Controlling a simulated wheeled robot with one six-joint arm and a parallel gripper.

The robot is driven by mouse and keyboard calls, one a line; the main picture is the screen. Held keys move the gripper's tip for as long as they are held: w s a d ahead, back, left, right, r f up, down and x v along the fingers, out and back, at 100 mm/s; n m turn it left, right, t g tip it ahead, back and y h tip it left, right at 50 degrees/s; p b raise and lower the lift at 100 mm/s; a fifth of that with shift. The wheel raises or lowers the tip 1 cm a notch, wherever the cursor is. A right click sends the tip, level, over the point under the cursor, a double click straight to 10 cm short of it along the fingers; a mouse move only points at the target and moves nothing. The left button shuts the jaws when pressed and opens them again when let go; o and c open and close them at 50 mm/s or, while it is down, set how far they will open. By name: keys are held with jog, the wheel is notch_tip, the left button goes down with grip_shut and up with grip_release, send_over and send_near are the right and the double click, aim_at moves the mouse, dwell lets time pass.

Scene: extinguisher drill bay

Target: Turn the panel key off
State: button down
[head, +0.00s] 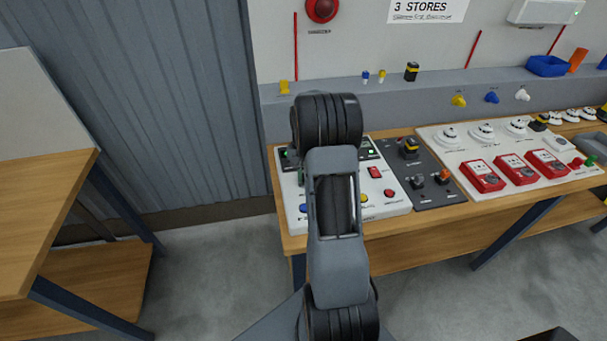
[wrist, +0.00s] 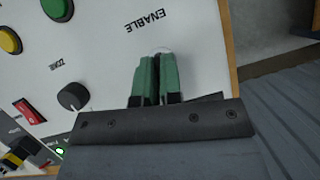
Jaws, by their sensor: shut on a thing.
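The white control panel (head: 395,208) lies on the wooden bench, partly hidden behind my arm in the head view. In the wrist view the panel (wrist: 110,55) fills the upper left, with an upside-down "ENABLE" label beside my fingertips. My gripper (wrist: 162,60) has green fingers, nearly together, and is shut on the panel key at that label. The key itself is hidden between the fingers; only a pale round edge shows at their tips. Its turned position cannot be read. In the head view my gripper is mostly hidden behind my arm.
A black knob (wrist: 73,96) marked "ZONE", a red rocker switch (wrist: 29,111), a yellow button (wrist: 9,40) and a green button (wrist: 57,8) share the panel. A dark switch plate (head: 430,190) lies to its right. Open floor (head: 200,265) lies left of the bench.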

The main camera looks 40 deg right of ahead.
jog(key=shift+n+h, duration=0.4)
jog(key=shift+n, duration=0.7)
jog(key=c, duration=1.3)
grip_release()
jog(key=shift+r, duration=0.1)
jog(key=v, duration=1.3)
jog(key=shift+w+r, duration=0.2)
jog(key=shift+w, duration=0.2)
